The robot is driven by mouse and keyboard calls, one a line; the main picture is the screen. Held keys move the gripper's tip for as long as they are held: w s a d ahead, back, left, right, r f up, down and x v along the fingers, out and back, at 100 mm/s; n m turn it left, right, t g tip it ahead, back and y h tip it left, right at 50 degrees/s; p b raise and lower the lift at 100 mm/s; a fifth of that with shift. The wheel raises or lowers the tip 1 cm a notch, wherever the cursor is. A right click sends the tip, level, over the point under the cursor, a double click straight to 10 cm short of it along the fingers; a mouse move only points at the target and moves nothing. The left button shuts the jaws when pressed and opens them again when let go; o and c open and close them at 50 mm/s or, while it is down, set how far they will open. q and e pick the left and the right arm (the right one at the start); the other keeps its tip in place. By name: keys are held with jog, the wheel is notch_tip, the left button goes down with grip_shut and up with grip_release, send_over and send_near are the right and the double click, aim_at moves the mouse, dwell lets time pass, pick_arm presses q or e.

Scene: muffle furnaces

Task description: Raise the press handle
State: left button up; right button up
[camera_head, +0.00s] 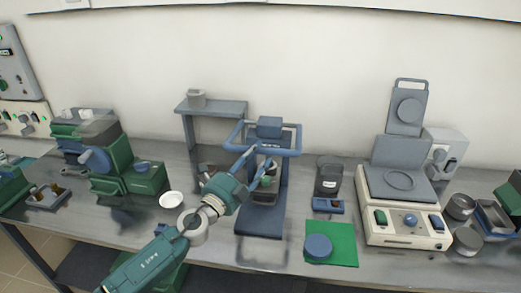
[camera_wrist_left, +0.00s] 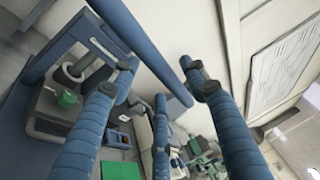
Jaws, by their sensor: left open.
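The press (camera_head: 258,222) stands at the middle of the bench, with a blue-grey base and an upright frame. Its blue handle (camera_head: 288,153) is a bar loop around the top of the frame; a blue bar, apparently the handle (camera_wrist_left: 135,45), also crosses the left wrist view. My left gripper (camera_head: 255,160) reaches in from the lower left to the handle's front. In the left wrist view its blue fingers (camera_wrist_left: 158,65) are spread, with the bar passing between them. I cannot tell whether they touch it. A green piece (camera_wrist_left: 68,99) sits inside the press. My right gripper is not in view.
A grey shelf stand (camera_head: 213,107) is behind left of the press. A green machine (camera_head: 115,160) and a white dish (camera_head: 171,200) stand left. A dark jar (camera_head: 328,175), green mat (camera_head: 343,238) and cream hotplate device (camera_head: 400,225) stand right.

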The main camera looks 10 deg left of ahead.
pick_arm(q)
jog(key=shift+x, duration=1.3)
grip_shut()
jog(key=shift+r, duration=0.1)
